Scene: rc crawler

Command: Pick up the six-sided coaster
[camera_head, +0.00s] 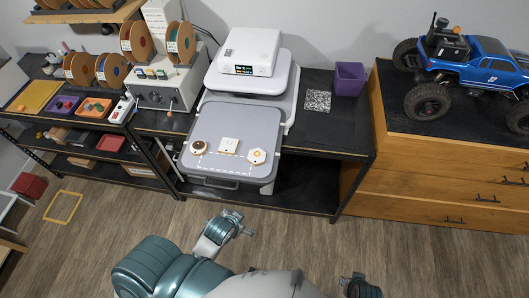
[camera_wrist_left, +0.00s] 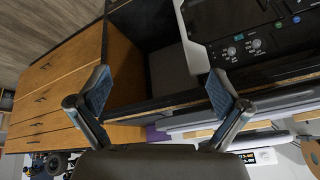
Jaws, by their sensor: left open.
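The six-sided coaster (camera_head: 257,156), white with a small orange-brown mark, lies on the grey lid-like surface (camera_head: 240,118) at the right of a row. A white square coaster (camera_head: 228,145) lies in the middle and a dark round one with a gold rim (camera_head: 199,147) at the left. My left gripper (camera_head: 245,228) is in front of and below this surface, apart from the coasters. In the left wrist view its two fingers (camera_wrist_left: 160,82) are spread with nothing between them. My right gripper (camera_head: 358,284) is at the bottom edge, its jaw state unclear.
A white dashed outline (camera_head: 222,172) marks the surface around the coasters. A white device (camera_head: 250,52) stands behind. A purple bin (camera_head: 349,78) and a speckled square (camera_head: 317,100) are to the right. A blue RC crawler (camera_head: 470,65) stands on the wooden drawers (camera_head: 440,180). Floor in front is clear.

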